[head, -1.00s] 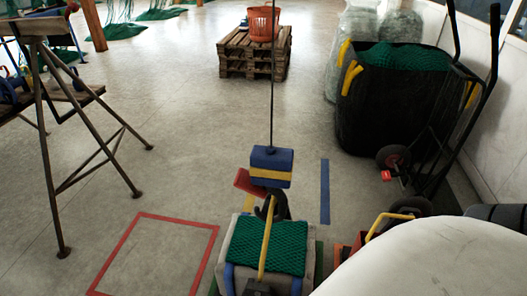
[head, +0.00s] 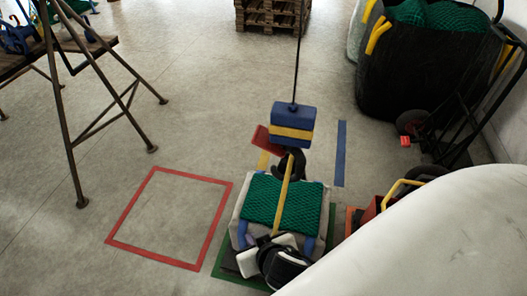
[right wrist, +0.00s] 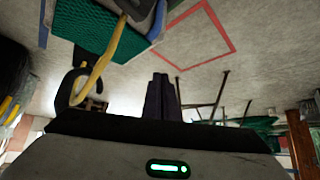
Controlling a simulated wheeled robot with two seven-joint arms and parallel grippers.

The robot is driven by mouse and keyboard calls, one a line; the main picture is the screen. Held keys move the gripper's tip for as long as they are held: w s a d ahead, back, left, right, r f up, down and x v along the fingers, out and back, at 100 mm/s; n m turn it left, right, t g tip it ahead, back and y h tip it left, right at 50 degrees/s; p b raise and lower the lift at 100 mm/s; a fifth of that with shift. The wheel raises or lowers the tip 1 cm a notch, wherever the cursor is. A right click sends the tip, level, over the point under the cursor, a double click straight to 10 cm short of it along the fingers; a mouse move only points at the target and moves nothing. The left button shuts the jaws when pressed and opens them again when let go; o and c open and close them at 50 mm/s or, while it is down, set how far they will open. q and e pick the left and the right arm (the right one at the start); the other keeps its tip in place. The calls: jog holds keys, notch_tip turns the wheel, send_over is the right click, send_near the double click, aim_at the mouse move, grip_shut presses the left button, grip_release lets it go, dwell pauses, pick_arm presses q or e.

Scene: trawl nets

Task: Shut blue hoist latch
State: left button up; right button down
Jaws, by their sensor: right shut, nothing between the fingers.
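The blue hoist block (head: 292,118) with a yellow band hangs on a thin cable. A dark hook (head: 291,163) is below it, and a red flap (head: 263,139) sticks out to the left. I cannot tell whether this flap is the latch. A yellow strap (head: 285,195) runs from the hook down over a load topped with green net (head: 262,203). In the right wrist view, the strap (right wrist: 108,55) meets a dark hook-like part (right wrist: 65,85). My right gripper (head: 272,247) is shut and empty in front of the load, below the hook. My left gripper is out of view.
A red floor square (head: 120,212) lies empty to the left. A trestle (head: 65,120) stands at the upper left. A pallet stack (head: 270,15), a black net bag (head: 395,75) and a hand truck (head: 465,125) stand farther back. Open floor lies between them.

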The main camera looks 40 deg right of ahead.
jog(key=w+d+r+m+t+h, duration=0.1)
jog(key=w+d+r+m+h, duration=0.2)
jog(key=r, duration=0.2)
jog(key=w+d+r+m+t+h+b, duration=0.1)
jog(key=w+d+r+m+h, duration=0.1)
jog(key=d+r+m+h, duration=0.1)
jog(key=w+d+r+m+t+h, duration=0.1)
jog(key=w+d+r+m+h, duration=0.2)
jog(key=r, duration=0.5)
jog(key=shift+w+d+m, duration=0.35)
jog(key=shift+d+m, duration=0.15)
jog(key=shift+m, duration=0.7)
jog(key=shift+h, duration=0.3)
jog(key=x, duration=0.9)
send_near(267, 139)
jog(key=x, duration=0.3)
jog(key=shift+w+r, duration=0.1)
jog(key=shift+r, duration=0.2)
jog(key=shift+f+b, duration=0.1)
jog(key=shift+b, duration=0.25)
